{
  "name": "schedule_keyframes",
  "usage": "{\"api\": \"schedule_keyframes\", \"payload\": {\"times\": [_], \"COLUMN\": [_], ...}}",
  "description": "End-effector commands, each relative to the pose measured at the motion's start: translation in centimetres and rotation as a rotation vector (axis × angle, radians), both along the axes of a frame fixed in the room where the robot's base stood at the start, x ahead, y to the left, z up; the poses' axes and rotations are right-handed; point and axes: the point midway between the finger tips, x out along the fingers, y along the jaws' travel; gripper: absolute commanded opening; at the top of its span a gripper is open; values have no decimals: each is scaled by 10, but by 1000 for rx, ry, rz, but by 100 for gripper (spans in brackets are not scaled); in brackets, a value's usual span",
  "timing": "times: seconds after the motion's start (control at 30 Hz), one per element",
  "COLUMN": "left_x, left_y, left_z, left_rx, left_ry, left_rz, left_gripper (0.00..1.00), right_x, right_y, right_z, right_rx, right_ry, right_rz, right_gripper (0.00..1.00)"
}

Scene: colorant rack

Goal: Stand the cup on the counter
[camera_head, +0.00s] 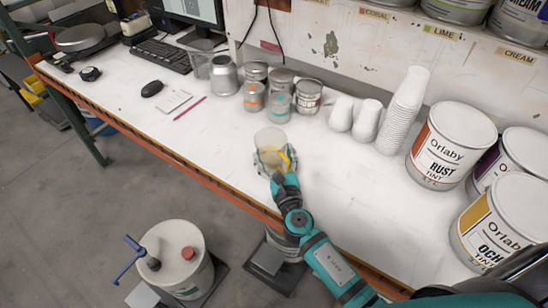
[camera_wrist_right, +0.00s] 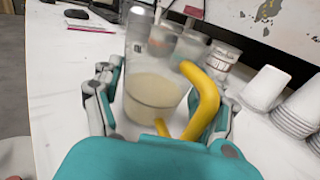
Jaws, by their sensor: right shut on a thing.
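The cup (camera_head: 271,141) is clear, with pale yellowish liquid in its lower part. It is at the front middle of the white counter (camera_head: 215,128). My right gripper (camera_head: 272,158) is shut on the cup. In the right wrist view the cup (camera_wrist_right: 153,95) stands between the two fingers (camera_wrist_right: 158,105) and looks roughly upright. A yellow curved piece (camera_wrist_right: 203,95) shows beside the cup. Whether the cup's base touches the counter is hidden by my gripper. My left gripper is not in view.
Several small tins (camera_head: 280,78) stand behind the cup. White paper cups (camera_head: 405,105) and large paint cans (camera_head: 450,145) stand to the right. A pink pencil (camera_head: 190,108), mouse (camera_head: 152,89) and keyboard (camera_head: 161,55) lie left. The counter around the cup is clear; its orange front edge (camera_head: 215,183) is close.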

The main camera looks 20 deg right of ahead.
Motion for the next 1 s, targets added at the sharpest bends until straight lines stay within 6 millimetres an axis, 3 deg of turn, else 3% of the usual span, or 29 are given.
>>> {"api": "schedule_keyframes", "payload": {"times": [0.17, 0.2, 0.37, 0.73, 1.0], "left_x": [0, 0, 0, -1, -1], "left_y": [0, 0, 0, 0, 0], "left_z": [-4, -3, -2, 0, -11], "left_rx": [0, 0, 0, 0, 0], "left_ry": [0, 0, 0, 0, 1], "left_rz": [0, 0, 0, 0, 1], "left_gripper": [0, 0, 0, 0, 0], "right_x": [0, 0, 0, -3, -54], "right_y": [0, 0, 0, 0, 4], "right_z": [-3, -2, -2, 0, -3], "right_rx": [0, 0, 0, 0, 0], "right_ry": [-1, 0, 0, 1, 2], "right_rz": [0, 0, 0, 0, 1], "right_gripper": [36, 78, 98, 98, 98]}}
